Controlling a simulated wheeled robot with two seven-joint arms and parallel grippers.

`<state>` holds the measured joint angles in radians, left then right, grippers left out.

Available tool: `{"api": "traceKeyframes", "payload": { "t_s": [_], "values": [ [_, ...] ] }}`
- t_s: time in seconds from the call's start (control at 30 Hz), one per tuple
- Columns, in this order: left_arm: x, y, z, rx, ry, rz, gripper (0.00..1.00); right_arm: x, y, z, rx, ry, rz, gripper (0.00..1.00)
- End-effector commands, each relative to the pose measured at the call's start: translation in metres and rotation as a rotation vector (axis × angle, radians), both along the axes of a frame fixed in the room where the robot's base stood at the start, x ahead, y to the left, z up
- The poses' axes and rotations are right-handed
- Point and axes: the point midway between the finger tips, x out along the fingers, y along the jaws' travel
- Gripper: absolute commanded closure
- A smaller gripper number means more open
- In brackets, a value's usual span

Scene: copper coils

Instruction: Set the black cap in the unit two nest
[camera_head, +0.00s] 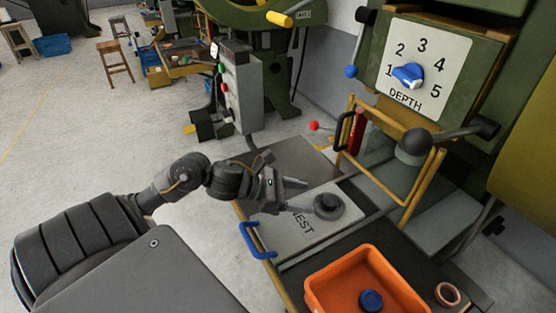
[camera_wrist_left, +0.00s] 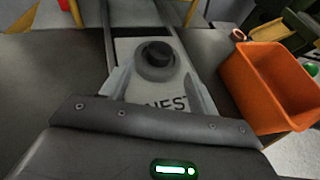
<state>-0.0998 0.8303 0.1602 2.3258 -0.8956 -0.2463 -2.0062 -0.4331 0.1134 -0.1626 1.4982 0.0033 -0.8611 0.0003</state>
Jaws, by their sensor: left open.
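The black cap (camera_head: 328,201) sits upright at the middle of a round dark grey nest (camera_head: 328,213) on a pale plate lettered NEST (camera_head: 291,236). The cap (camera_wrist_left: 157,51) and the nest's ring (camera_wrist_left: 154,70) also show in the left wrist view, just beyond and between my fingertips. My left gripper (camera_head: 304,195) is open and empty, with its fingers spread and pointing at the cap, apart from it. In the left wrist view the gripper (camera_wrist_left: 160,92) has its fingers on either side of the plate. My right gripper is not in view.
An orange bin (camera_head: 325,291) with a blue cap (camera_head: 371,300) inside stands at the front right. A copper ring (camera_head: 447,294) lies beside it. A blue handle (camera_head: 258,240) is at the plate's near edge. A yellow guard frame (camera_head: 414,193) and a depth dial (camera_head: 407,74) rise behind.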

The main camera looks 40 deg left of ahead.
Motion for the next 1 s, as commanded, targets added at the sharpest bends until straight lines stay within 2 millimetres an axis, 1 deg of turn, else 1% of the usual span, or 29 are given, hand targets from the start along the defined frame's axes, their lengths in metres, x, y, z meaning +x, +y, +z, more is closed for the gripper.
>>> {"api": "traceKeyframes", "payload": {
  "t_s": [0.03, 0.17, 0.3, 0.4, 1.0],
  "values": [
    [-0.008, 0.008, 0.002, 0.004, 0.002, 0.0, 0.4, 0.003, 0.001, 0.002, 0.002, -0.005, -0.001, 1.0],
    [-0.024, 0.021, 0.013, 0.003, -0.001, -0.002, 0.4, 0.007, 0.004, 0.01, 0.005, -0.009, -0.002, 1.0],
    [-0.034, 0.031, 0.02, -0.003, -0.003, 0.002, 0.4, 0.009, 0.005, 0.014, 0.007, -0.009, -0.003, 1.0],
    [-0.039, 0.035, 0.023, -0.002, -0.005, 0.001, 0.4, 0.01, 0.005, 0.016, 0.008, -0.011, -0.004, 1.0],
    [-0.041, 0.038, 0.027, -0.003, -0.007, 0.0, 0.4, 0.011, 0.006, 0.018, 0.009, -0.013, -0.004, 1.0]
  ]
}}
